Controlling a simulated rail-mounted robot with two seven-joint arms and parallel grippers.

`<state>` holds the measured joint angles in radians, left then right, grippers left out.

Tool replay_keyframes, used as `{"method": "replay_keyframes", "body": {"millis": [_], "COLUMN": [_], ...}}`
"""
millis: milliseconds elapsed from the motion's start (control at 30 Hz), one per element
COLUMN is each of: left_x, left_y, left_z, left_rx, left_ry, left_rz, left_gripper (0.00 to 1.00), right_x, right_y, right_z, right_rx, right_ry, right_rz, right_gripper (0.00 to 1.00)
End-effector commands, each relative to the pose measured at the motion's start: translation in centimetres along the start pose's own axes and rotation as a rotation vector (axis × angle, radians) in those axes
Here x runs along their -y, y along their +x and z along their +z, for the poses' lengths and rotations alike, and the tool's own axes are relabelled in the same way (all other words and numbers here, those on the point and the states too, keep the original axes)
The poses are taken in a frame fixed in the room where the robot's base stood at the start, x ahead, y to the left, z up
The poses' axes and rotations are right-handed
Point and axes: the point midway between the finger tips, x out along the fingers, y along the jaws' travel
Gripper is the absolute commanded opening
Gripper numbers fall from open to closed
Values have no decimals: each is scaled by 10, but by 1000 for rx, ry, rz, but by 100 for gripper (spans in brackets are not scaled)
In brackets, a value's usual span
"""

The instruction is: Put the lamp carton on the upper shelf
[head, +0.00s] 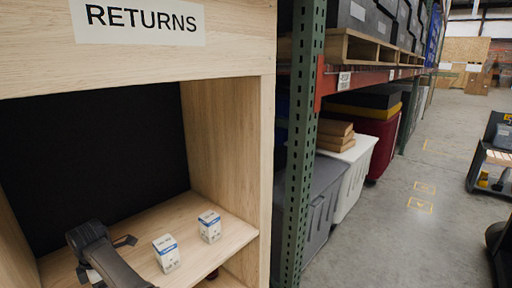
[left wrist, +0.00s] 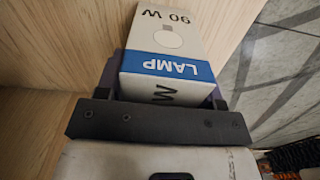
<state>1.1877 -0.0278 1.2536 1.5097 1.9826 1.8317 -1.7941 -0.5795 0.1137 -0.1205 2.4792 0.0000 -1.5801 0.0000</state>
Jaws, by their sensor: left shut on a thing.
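A white lamp carton (left wrist: 168,42) with a blue band reading LAMP and a 90 W mark sits between the fingers of my left gripper (left wrist: 166,92) in the left wrist view. The gripper is shut on it. The carton's lettering is upside down there. In the head view, two small white-and-blue cartons show on the wooden shelf (head: 115,257): one nearer (head: 166,253) and one farther right (head: 210,226). My right gripper is not in view.
The shelf is inside a wooden cubby with a RETURNS sign (head: 140,20), a dark back and a right side wall (head: 228,140). A green rack post (head: 302,140) stands right of it, before grey (head: 322,205) and white (head: 352,175) totes. The aisle floor is mostly clear.

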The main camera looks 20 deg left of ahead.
Motion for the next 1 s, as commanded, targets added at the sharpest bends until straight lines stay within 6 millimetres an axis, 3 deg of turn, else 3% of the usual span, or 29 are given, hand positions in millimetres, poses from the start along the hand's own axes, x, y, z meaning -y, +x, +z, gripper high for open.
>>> {"method": "replay_keyframes", "body": {"millis": [33, 100, 733, 1000], "left_x": [-1, 0, 5, -15], "left_y": [-20, -33, -142, -127], "left_z": [1, 0, -6, -52], "left_rx": [7, 5, 5, -243], "left_ry": [-1, -3, -1, -156], "left_rz": [6, 6, 3, 201], "left_gripper": [28, 28, 28, 28], "right_x": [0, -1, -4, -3], "right_y": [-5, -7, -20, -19], "right_z": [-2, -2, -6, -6], "right_rx": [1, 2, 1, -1], "right_ry": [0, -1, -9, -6], "right_rz": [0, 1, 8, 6], "right_gripper": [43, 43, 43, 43]}}
